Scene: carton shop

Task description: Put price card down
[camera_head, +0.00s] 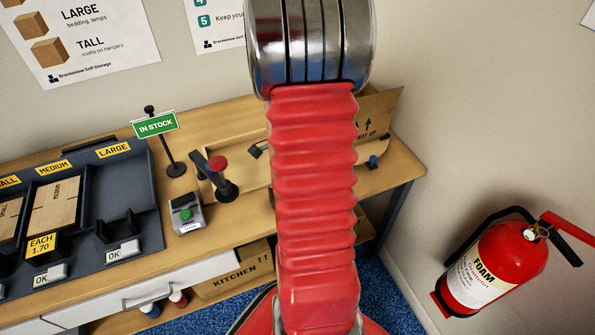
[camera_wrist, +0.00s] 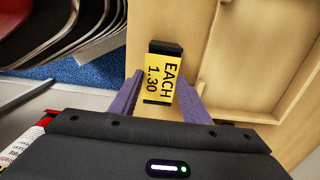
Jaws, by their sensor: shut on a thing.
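The price card (camera_wrist: 162,76) is yellow, reads "EACH 1.30" and has dark edges at both ends. It lies between the purple fingers of my gripper (camera_wrist: 156,90) in the wrist view, with the gripper shut on it. The card is over the wooden worktop (camera_wrist: 225,25); whether it touches the wood I cannot tell. In the head view my red arm hides the gripper and this card. Another yellow card, "EACH 1.70" (camera_head: 41,246), stands on the front of the dark sorting tray (camera_head: 86,255) at the left.
A green "IN STOCK" sign (camera_head: 155,124) stands on the bench beside the tray. A red-knobbed lever (camera_head: 217,165) and a grey box with a green button (camera_head: 186,213) are left of my arm. A foam extinguisher (camera_head: 492,268) is at the right.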

